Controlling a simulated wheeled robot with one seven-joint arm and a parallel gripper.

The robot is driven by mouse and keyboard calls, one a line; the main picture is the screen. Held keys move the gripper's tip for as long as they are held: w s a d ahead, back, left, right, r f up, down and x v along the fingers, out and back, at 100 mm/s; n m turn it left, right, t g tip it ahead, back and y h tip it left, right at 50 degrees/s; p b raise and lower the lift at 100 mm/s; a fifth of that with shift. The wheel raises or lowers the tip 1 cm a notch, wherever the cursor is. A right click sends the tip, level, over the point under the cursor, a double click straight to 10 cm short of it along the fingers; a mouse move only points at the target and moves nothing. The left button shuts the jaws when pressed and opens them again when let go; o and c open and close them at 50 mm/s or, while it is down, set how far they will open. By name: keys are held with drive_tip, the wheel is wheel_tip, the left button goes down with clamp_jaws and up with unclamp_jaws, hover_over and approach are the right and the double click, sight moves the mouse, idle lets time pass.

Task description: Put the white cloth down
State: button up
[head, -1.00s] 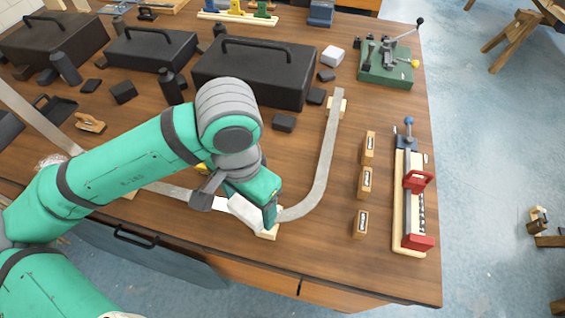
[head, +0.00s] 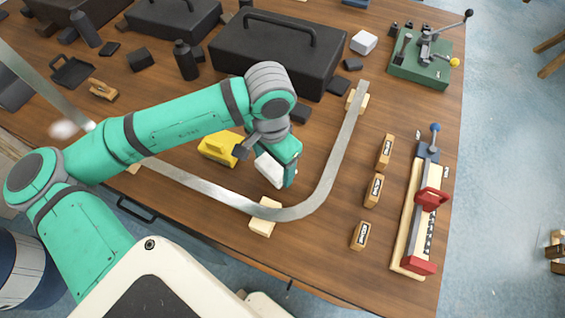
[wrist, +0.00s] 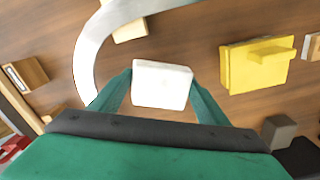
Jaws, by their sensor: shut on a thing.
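The white cloth, which looks like a small folded white block (head: 268,170), is held in my gripper (head: 282,174). In the wrist view the white cloth (wrist: 162,84) sits between the two green fingers of my gripper (wrist: 161,92), one on each side. In the head view it is over the wooden table (head: 330,248), inside the curve of the metal strip (head: 327,185) and right of a yellow block (head: 220,148). I cannot tell whether its underside touches the table.
Wooden blocks (head: 265,216) support the strip. Several small labelled wooden blocks (head: 374,190) and a red-handled fixture (head: 430,198) stand to the right. Bare table lies between gripper and strip.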

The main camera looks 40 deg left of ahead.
sight(275, 170)
drive_tip(key=f, duration=0.1)
drive_tip(key=w+f, duration=0.1)
drive_tip(key=f, duration=0.1)
drive_tip(key=shift+w+a+f, duration=0.15)
drive_tip(key=shift+w+f, duration=0.05)
drive_tip(key=shift+f, duration=0.05)
drive_tip(key=shift+s+f, duration=0.25)
drive_tip(key=shift+f, duration=0.05)
drive_tip(key=shift+f, duration=0.2)
drive_tip(key=o, duration=1.2)
wheel_tip(275, 170, up, 12)
drive_tip(key=shift+w+r, duration=0.1)
drive_tip(key=shift+r, duration=0.1)
